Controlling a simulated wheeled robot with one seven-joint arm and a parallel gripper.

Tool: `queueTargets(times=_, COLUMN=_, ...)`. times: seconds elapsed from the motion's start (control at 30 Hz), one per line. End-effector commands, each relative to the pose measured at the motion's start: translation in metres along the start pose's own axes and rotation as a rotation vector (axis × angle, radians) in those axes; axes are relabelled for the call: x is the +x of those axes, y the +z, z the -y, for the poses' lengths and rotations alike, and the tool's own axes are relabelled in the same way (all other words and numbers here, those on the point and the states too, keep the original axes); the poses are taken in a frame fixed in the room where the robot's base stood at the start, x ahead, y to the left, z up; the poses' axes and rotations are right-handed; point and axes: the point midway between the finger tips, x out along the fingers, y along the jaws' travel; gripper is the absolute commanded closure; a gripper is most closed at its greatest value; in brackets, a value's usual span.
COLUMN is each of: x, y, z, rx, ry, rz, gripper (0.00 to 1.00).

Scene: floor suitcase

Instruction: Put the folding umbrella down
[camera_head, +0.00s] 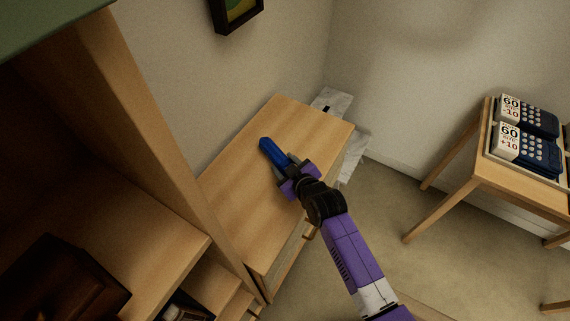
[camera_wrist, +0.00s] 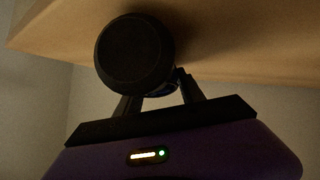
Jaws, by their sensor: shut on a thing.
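The folding umbrella (camera_head: 271,149) is a short blue rod, with its far end pointing up and left over the wooden cabinet top (camera_head: 290,119). My gripper (camera_head: 288,168) is shut on the umbrella's near part. In the wrist view the umbrella's round dark end (camera_wrist: 134,54) faces the camera, and my gripper's fingers (camera_wrist: 160,97) close around it. The wooden surface shows behind it in the wrist view. I cannot tell whether the umbrella touches the cabinet top.
A tall wooden shelf (camera_head: 150,120) stands at the left, next to the cabinet. A dark box (camera_head: 65,285) is on its lower board. A small table (camera_head: 480,172) with number-marked items (camera_head: 525,148) stands at the right. The cabinet top around the umbrella is clear.

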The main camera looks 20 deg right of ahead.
Motion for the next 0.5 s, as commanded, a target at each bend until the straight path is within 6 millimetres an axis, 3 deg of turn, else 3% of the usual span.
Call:
queueTargets(times=0.27, x=0.0017, y=0.0019, z=0.0006, rx=0.000, ry=0.001, rz=-0.002, gripper=1.00)
queueTargets(times=0.3, x=0.0012, y=0.0021, z=0.0007, rx=0.000, ry=0.000, rz=0.000, gripper=0.48)
queueTargets(times=0.4, x=0.0010, y=0.0019, z=0.0007, rx=0.001, ry=0.000, rz=0.001, gripper=0.32)
queueTargets(times=0.5, x=0.0010, y=0.0020, z=0.0009, rx=0.001, ry=-0.001, rz=0.001, gripper=0.32)
